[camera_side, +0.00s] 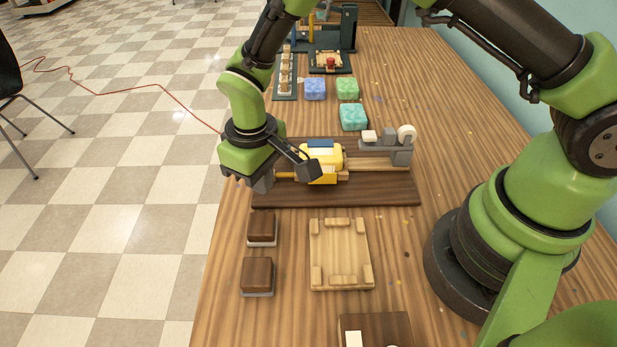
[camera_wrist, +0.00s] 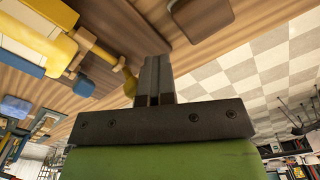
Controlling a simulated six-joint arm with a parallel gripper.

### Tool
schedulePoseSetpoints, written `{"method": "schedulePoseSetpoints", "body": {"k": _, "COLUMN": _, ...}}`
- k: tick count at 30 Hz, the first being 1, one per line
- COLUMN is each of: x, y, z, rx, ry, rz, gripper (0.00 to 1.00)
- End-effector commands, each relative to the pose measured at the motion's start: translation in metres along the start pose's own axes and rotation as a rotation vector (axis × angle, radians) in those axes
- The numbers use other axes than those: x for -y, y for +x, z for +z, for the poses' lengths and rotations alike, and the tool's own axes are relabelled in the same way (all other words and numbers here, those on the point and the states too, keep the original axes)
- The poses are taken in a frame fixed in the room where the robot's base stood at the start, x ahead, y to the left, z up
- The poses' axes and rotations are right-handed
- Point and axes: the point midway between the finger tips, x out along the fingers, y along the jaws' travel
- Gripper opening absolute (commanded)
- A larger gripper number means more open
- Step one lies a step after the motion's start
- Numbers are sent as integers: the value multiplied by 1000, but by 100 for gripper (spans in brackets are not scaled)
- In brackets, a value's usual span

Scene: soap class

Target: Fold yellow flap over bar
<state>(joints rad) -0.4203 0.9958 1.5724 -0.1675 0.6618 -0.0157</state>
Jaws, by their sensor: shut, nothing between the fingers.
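The yellow wrapper (camera_side: 337,157) lies on a dark wooden board in the side view, with a white and blue piece (camera_side: 318,147) on top. An orange-yellow part of it (camera_side: 323,179) shows low at the front. My black wrist part covers some of the wrapper, so I cannot tell how the flap lies. In the wrist view the yellow (camera_wrist: 50,12) and blue-white surfaces (camera_wrist: 20,55) are at the upper left. My gripper (camera_side: 262,186) is at the board's left end, left of the wrapper. Its fingers (camera_wrist: 157,62) are together, with nothing between them.
A wooden rod with a round knob (camera_wrist: 131,82) is close to my fingers. A grey stand with a white roll (camera_side: 406,133) is at the board's right. Two brown blocks (camera_side: 261,228) and a light wooden tray (camera_side: 341,255) are in front. Coloured soaps (camera_side: 353,117) stand behind.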

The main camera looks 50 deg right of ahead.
Motion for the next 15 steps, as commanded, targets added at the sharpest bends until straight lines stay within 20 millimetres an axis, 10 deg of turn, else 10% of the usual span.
{"method": "schedulePoseSetpoints", "body": {"k": 15, "x": -18, "y": -2, "z": -7, "rx": 2, "ry": 0, "rz": 6, "gripper": 0}}
